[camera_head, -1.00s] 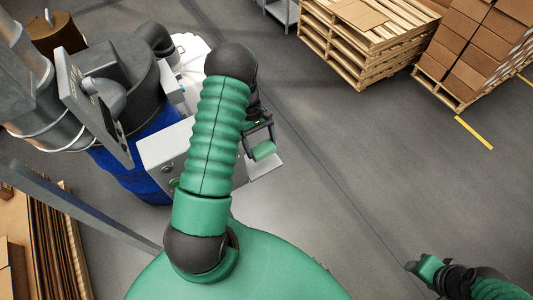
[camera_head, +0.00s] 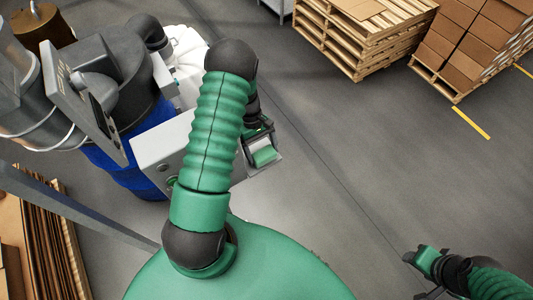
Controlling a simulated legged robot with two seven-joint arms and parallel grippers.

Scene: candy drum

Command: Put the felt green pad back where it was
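My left arm bends across the middle, and my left gripper (camera_head: 260,150) is beyond its forearm, at a small pale ledge on the right of a grey-white box (camera_head: 160,152). A small green piece (camera_head: 265,156) shows between the dark gripper parts, over the ledge. It may be the felt pad or part of my gripper; I cannot tell which. The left fingertips are mostly hidden, so their grip is unclear. My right gripper (camera_head: 412,258) is at the lower right, over bare floor, with its fingers too small to read.
A grey and blue drum machine (camera_head: 130,175) with a tilted panel (camera_head: 85,95) fills the left. A white container (camera_head: 188,55) stands behind it. Wooden pallets (camera_head: 355,45) and stacked cartons (camera_head: 465,40) stand at the upper right. The floor between is clear.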

